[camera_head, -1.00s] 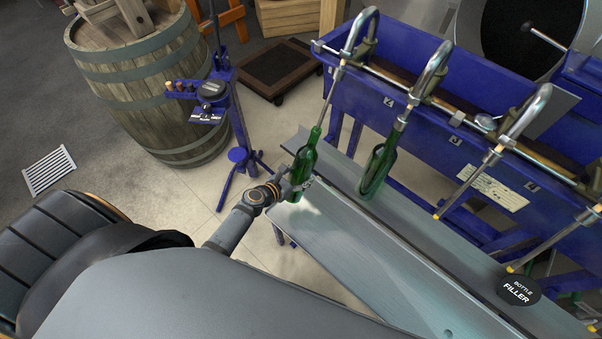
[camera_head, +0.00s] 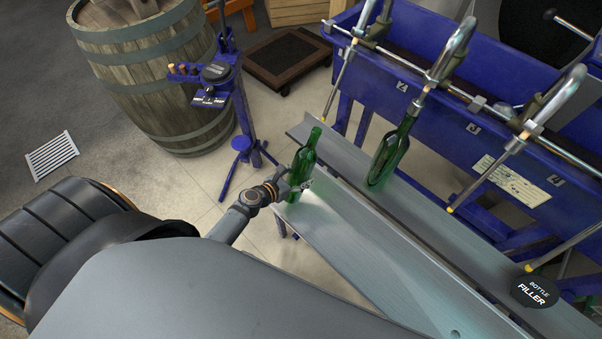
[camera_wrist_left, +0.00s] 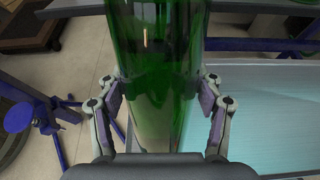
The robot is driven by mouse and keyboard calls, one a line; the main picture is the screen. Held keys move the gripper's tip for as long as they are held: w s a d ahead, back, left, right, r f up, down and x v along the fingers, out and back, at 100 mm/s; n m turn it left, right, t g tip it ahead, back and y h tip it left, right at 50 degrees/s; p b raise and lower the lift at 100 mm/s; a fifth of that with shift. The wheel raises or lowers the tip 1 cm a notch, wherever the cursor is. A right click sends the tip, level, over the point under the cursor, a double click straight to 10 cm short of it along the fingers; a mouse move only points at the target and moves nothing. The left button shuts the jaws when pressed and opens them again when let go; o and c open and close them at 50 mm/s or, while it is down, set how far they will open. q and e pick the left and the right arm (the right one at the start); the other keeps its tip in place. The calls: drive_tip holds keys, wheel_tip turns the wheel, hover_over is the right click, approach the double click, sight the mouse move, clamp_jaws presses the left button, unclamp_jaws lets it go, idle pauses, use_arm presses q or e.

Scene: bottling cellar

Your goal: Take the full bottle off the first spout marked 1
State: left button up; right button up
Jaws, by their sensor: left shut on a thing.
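A green bottle (camera_head: 302,165) stands nearly upright in my left gripper (camera_head: 295,188), over the left end of the filler's metal shelf. The gripper is shut on its lower body. In the left wrist view the bottle (camera_wrist_left: 158,60) fills the middle, between both fingers of the gripper (camera_wrist_left: 160,105). The bottle's mouth is clear of the first spout (camera_head: 340,85), which hangs bare above and to its right. I cannot tell whether the bottle's base touches the shelf. My right gripper is not in view.
A second green bottle (camera_head: 388,155) hangs on the adjacent spout. The blue filler trough (camera_head: 440,105) runs behind the sloped metal shelf (camera_head: 345,230). A blue corking stand (camera_head: 240,120) and a barrel (camera_head: 150,70) stand at left. Floor between stand and shelf is clear.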

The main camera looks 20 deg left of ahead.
sight(292, 180)
use_arm(q)
drive_tip(key=shift+v, duration=2)
drive_tip(key=shift+s+a+r, duration=0.1)
drive_tip(key=shift+s+a, duration=0.1)
drive_tip(key=shift+s, duration=0.4)
drive_tip(key=shift+s+a+r, duration=0.15)
drive_tip(key=shift+s+a, duration=0.1)
drive_tip(key=shift+s, duration=0.35)
drive_tip(key=shift+w, duration=0.1)
